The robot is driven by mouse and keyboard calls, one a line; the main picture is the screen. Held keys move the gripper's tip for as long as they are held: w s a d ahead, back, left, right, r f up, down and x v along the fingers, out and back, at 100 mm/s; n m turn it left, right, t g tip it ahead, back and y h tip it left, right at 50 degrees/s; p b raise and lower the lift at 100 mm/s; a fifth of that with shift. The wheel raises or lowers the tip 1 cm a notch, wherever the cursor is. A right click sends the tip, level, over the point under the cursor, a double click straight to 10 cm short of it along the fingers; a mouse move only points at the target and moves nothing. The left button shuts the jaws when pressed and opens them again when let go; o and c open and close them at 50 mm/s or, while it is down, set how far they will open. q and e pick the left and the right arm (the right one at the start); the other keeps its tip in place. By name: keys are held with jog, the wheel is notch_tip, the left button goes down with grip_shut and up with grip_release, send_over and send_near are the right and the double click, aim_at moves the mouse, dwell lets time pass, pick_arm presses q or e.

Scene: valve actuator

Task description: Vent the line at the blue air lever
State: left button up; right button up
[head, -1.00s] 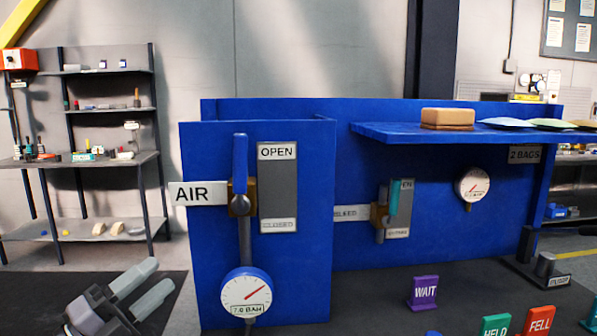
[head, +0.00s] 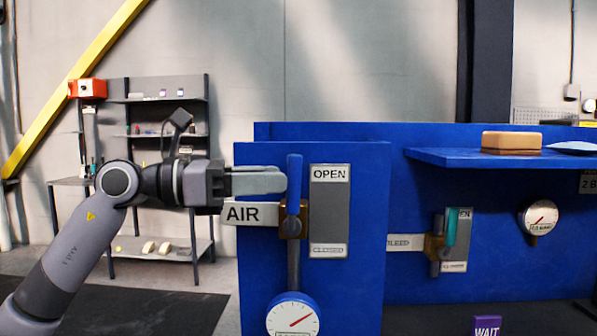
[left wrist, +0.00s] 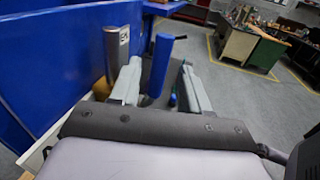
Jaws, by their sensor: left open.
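The blue air lever (head: 295,184) stands upright on its brass valve, beside the OPEN end of its grey plate (head: 329,212). The AIR label (head: 250,214) is left of the valve. My left gripper (head: 280,181) comes in level from the left, with its fingertips close to the lever's middle. In the left wrist view the lever (left wrist: 160,65) shows between the two spread, open fingers; whether either touches it I cannot tell. A round gauge (head: 293,318) sits below on the pipe. My right gripper is out of view.
The blue panel (head: 360,270) carries the air valve. To its right are a teal bleed lever (head: 450,229), a second gauge (head: 539,216) and a jutting blue shelf (head: 460,160) with a tan block (head: 511,142). A purple WAIT marker (head: 487,326) stands low at right.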

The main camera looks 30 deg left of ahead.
aim_at(294, 213)
pick_arm(q)
jog(key=shift+p+x, duration=0.85)
jog(key=shift+x, duration=1.4)
grip_shut()
